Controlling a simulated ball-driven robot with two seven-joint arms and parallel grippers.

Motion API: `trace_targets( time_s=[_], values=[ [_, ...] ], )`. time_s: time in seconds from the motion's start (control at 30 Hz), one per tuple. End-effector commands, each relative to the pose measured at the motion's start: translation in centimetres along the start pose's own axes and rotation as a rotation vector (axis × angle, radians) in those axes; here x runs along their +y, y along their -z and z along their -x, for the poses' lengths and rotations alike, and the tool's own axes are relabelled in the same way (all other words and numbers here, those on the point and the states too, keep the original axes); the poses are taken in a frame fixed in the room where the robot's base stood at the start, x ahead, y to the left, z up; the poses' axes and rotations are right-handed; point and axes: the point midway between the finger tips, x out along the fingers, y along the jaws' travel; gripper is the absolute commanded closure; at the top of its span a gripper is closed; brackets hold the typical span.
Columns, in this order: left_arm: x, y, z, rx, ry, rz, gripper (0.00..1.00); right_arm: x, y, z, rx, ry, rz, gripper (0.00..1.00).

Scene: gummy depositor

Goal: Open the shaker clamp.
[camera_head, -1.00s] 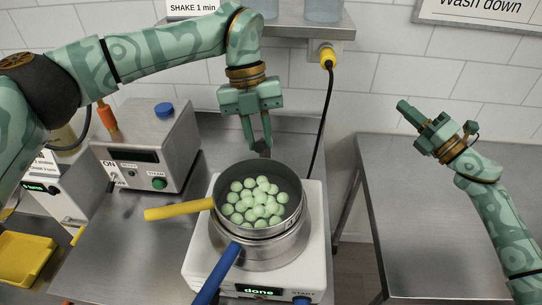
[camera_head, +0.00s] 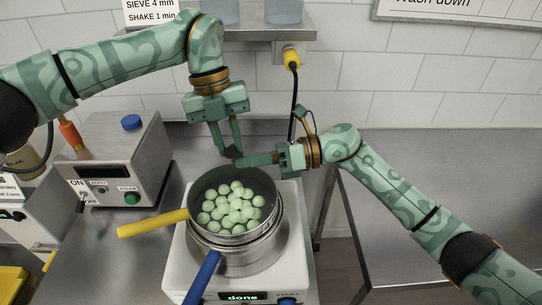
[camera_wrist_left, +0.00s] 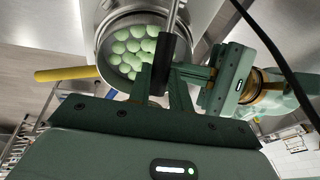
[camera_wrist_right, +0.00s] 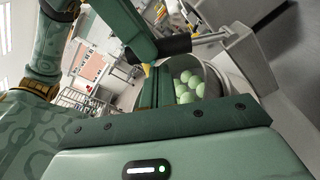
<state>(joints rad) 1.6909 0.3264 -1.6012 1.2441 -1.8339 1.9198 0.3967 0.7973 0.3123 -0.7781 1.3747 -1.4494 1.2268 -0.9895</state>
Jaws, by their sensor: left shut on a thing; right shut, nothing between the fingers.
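The shaker (camera_head: 178,262) is a white box with a display reading "done". Its sieve stack (camera_head: 245,258) holds a pan of pale green balls (camera_head: 230,208). The clamp's black grip (camera_wrist_right: 175,45) on a metal bar (camera_wrist_right: 210,38) shows behind the stack; it also shows in the left wrist view (camera_wrist_left: 158,82). My left gripper (camera_head: 231,150) is shut on this grip from above. My right gripper (camera_head: 243,163) is shut and empty, its fingers pointing left close by the grip, just behind the pan's rim. Whether they touch the clamp I cannot tell.
A yellow handle (camera_head: 152,223) and a blue handle (camera_head: 202,279) stick out from the stack to the left and front. A steel control box (camera_head: 125,160) stands at left. A black cable (camera_head: 294,100) hangs behind my right gripper. The right table (camera_head: 430,170) is bare.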

Motion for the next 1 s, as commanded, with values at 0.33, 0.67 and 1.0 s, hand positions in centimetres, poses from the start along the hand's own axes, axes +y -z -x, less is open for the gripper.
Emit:
trace_targets(
  time_s=[0.33,0.67,1.0],
  values=[
    [0.1,-0.1,0.0,-0.003,0.000,0.000,1.00,0.0,0.0,-1.5,-0.001,0.001,-0.002,1.00],
    [0.1,-0.1,0.0,-0.002,0.000,0.001,1.00,0.1,-1.3,-1.1,-0.002,-0.006,-0.052,1.00],
    [0.0,0.0,-0.1,0.002,-0.003,-0.001,0.58,0.2,-1.8,-1.0,-0.010,-0.008,-0.054,1.00]
  ],
)
